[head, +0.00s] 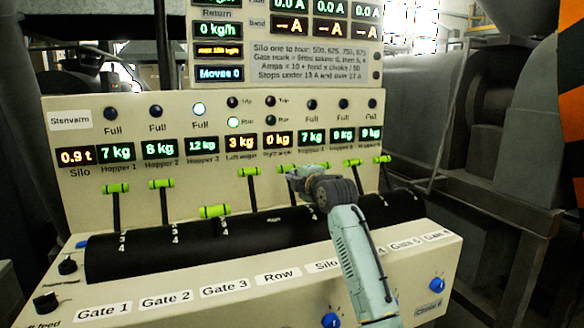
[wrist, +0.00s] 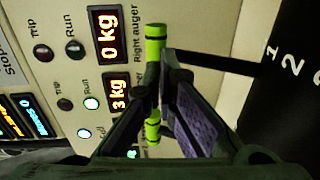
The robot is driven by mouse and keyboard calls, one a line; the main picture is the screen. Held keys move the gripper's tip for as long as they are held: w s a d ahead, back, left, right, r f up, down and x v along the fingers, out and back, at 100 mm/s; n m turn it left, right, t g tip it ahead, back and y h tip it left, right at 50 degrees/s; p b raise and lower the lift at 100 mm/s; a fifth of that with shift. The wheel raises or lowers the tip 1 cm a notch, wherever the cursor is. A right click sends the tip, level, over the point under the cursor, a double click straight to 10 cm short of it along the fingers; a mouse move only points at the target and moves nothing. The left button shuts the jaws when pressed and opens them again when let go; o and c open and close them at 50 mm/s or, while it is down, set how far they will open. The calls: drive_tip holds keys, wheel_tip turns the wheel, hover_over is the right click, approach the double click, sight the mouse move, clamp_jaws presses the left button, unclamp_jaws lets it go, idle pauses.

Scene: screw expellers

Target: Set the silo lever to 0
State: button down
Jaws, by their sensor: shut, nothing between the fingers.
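The silo lever, with a lime-green handle (head: 283,170), stands in the row of levers above the Silo label (head: 322,266). In the wrist view a green handle (wrist: 155,42), which appears to be the silo lever's, lies beside the Right auger display with its dark stem running toward the numbers 1 and 2. My gripper (head: 295,173) is shut and empty, its fingertips (wrist: 166,62) at or very close to the end of that handle. I cannot tell whether they touch. My gripper hides part of the lever and its scale in the head view.
The row lever (head: 250,172) stands just left, and its handle appears lower in the wrist view (wrist: 152,125). The gate 3 lever (head: 214,211) sits lower than its neighbours. The gate 5 lever (head: 353,163) and gate 6 lever (head: 382,159) stand to the right.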

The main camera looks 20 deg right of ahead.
drive_tip(key=w, duration=0.2)
drive_tip(key=shift+w+p, duration=0.3)
drive_tip(key=shift+p, duration=0.1)
drive_tip(key=shift+w+f, duration=0.1)
drive_tip(key=shift+f, duration=0.05)
